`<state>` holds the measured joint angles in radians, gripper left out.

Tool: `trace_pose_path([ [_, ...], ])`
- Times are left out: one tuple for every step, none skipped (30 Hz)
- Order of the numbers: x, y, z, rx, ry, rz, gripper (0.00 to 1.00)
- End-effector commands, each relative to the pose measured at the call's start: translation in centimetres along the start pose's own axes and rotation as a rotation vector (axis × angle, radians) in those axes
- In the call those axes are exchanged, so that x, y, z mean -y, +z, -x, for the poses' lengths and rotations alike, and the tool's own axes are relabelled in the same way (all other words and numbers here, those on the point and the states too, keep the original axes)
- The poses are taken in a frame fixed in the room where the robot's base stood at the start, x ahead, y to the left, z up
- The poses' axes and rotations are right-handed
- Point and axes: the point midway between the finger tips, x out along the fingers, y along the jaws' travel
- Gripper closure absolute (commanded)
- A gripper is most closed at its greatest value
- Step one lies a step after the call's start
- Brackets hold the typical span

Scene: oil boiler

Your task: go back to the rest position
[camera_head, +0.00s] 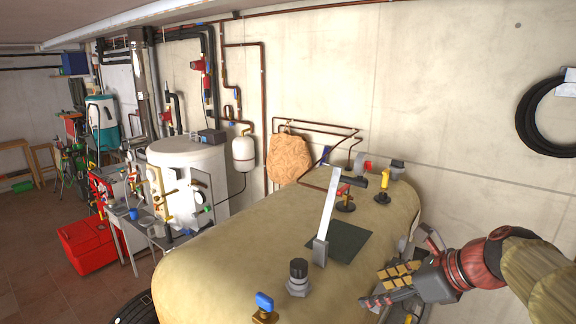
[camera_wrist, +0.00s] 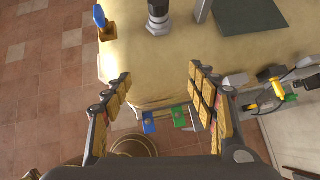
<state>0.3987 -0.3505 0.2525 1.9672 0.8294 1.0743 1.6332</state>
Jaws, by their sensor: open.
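My gripper (camera_head: 398,282) is at the right end of the large tan oil tank in the head view. It is open and empty, its yellow-padded fingers spread wide. In the wrist view the gripper (camera_wrist: 160,95) points at the near side of the tank, with its fingers apart and nothing between them. The tan tank (camera_head: 215,262) fills the middle of the head view. A blue-handled valve (camera_head: 264,305), a black-capped fitting (camera_head: 298,275) and an upright white lever (camera_head: 329,215) stand on its top.
A dark square sheet (camera_head: 341,242) lies on the tank. Yellow and red valves (camera_head: 384,187) stand at its far end. A white boiler (camera_head: 192,165) and a red toolbox (camera_head: 88,245) are to the left. Blue and green items (camera_wrist: 164,121) show below the tank edge. Tiled floor at left is open.

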Motion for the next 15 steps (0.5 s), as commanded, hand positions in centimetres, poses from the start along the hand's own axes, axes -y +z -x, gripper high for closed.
trace_pose_path([
  [0.0,0.0,0.0,0.000,0.000,0.026,0.42],
  [0.0,0.0,0.0,0.000,-0.001,0.043,0.42],
  [0.1,0.0,0.0,0.000,-0.002,0.064,0.42],
  [0.1,0.0,0.0,0.000,-0.003,0.082,0.42],
  [0.1,0.0,0.0,-0.002,-0.004,0.100,0.42],
  [0.2,-0.1,0.0,-0.004,-0.006,0.125,0.42],
  [0.2,-0.2,0.0,-0.006,-0.007,0.146,0.42],
  [0.2,-0.3,0.0,-0.011,-0.009,0.169,0.42],
  [0.3,-0.4,0.0,-0.016,-0.011,0.200,0.42],
  [0.3,-0.6,-0.1,-0.022,-0.011,0.227,0.42],
  [0.3,-0.9,-0.1,-0.029,-0.011,0.256,0.42],
  [0.4,-1.2,-0.1,-0.038,-0.011,0.294,0.42],
  [0.4,-1.6,-0.2,-0.049,-0.009,0.327,0.42],
  [0.3,-1.9,-0.3,-0.058,-0.008,0.361,0.42],
  [0.3,-2.5,-0.4,-0.073,-0.005,0.407,0.42],
])
